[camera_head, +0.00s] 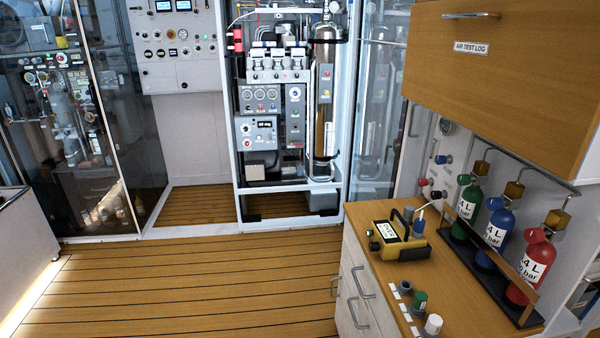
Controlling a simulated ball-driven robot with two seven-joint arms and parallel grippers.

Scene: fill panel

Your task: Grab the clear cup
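I cannot make out a clear cup in the head view. A row of small cup-like or cap-like pieces stands along the left edge of the wooden counter (388,272). One is a green piece (420,299), one is a white piece (433,325), and a small dark piece (405,288) sits behind them. They are too small to tell exactly what they are. Neither of my grippers shows in this view.
A yellow instrument (398,240) sits on the counter. Green (466,206), blue (496,232) and red (531,266) cylinders stand in a rack along the wall. A wooden cabinet (500,70) overhangs the counter. The plank floor (200,285) is clear.

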